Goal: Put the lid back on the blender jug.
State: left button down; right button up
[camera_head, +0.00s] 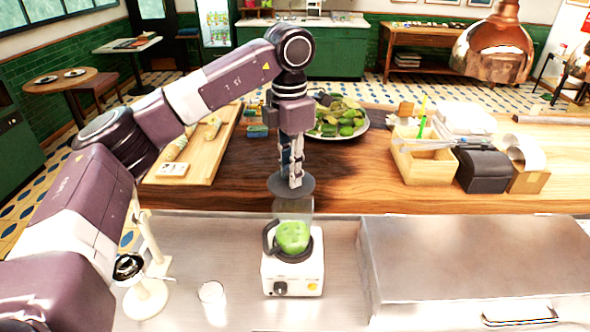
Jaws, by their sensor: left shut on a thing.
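The blender jug (309,214) is clear, with green contents and a dark handle on its left. It stands upright on a white base (292,275) on the metal counter. The lid (307,187) is a flat dark grey disc. My left gripper (293,176) points down and is shut on the middle of the lid. In the picture the lid is just above the jug's top, with a small gap between them. I cannot tell how exactly it lines up in depth. My right gripper does not show.
A clear glass (212,294) and a white stand (147,296) are left of the blender. A large metal box (470,245) is to its right. Behind are a cutting board (206,160), a plate of greens (345,133) and a wooden crate (411,170). The wood in front of the plate is clear.

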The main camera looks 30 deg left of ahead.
pick_arm(q)
jog(key=shift+f, duration=0.55)
jog(key=f, duration=0.1)
jog(key=b, duration=0.1)
jog(key=f+b, duration=0.1)
jog(key=shift+w+d+f, duration=0.15)
jog(key=shift+w+f, duration=0.1)
jog(key=shift+f, duration=0.05)
jog(key=shift+f+b, duration=0.6)
jog(key=shift+f, duration=0.35)
jog(key=shift+s, duration=0.1)
jog(key=shift+f, duration=0.1)
dwell(0.4)
